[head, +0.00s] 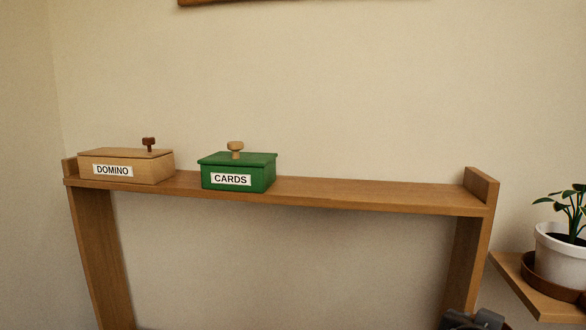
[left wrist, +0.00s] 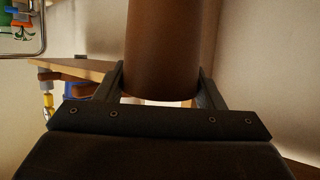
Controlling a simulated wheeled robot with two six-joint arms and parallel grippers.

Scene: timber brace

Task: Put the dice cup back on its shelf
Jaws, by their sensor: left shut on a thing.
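The dice cup (left wrist: 162,50) shows in the left wrist view as a plain brown cylinder. Its upper part runs out of the picture at the top. My left gripper (left wrist: 161,82) is shut on it, with one dark finger on each side. The wooden shelf (head: 370,192) spans the head view, with an upright end piece at each end. My right gripper is not seen in either view.
On the shelf stand a DOMINO box (head: 125,166) at the left and a green CARDS box (head: 238,175) left of centre. The board right of the green box is clear. A white-potted plant (head: 562,250) stands on a lower ledge at the right.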

